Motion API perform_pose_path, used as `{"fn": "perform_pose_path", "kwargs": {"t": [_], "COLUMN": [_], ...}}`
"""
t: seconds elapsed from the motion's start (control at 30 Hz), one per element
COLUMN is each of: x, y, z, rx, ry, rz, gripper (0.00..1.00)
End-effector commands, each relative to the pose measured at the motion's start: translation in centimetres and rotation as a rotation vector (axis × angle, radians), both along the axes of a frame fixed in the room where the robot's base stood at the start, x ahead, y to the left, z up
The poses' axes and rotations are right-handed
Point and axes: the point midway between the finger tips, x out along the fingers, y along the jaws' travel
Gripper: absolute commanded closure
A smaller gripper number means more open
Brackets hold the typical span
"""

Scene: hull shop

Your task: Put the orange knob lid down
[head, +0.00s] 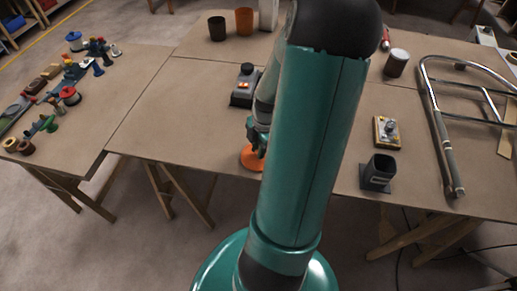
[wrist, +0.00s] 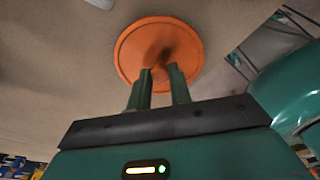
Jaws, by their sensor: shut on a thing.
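The orange knob lid (head: 250,160) is a round disc near the front edge of the table in the head view, partly hidden by my arm. In the wrist view the lid (wrist: 133,52) shows as a full disc just beyond my fingertips. My gripper (wrist: 160,72) is shut on its knob, which is mostly hidden between the fingers and in shadow. My gripper (head: 258,138) also shows partly in the head view, above the lid. I cannot tell whether the lid touches the table.
A dark box with an orange switch (head: 245,86) stands behind the lid. A dark cup (head: 217,28) and an orange-brown cup (head: 244,21) stand at the back. A grey holder (head: 377,173) and a metal frame (head: 445,130) are right. Bare table (head: 180,120) lies left of the lid.

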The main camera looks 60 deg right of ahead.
Motion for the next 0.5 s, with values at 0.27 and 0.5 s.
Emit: {"fn": "perform_pose_path", "kwargs": {"t": [0.27,0.5], "x": [-0.01,0.00], "y": [0.01,0.00], "z": [-0.49,-0.77], "rx": [-0.001,-0.001], "ry": [0.000,0.000], "rz": [0.000,0.000], "gripper": [1.00,0.62]}}
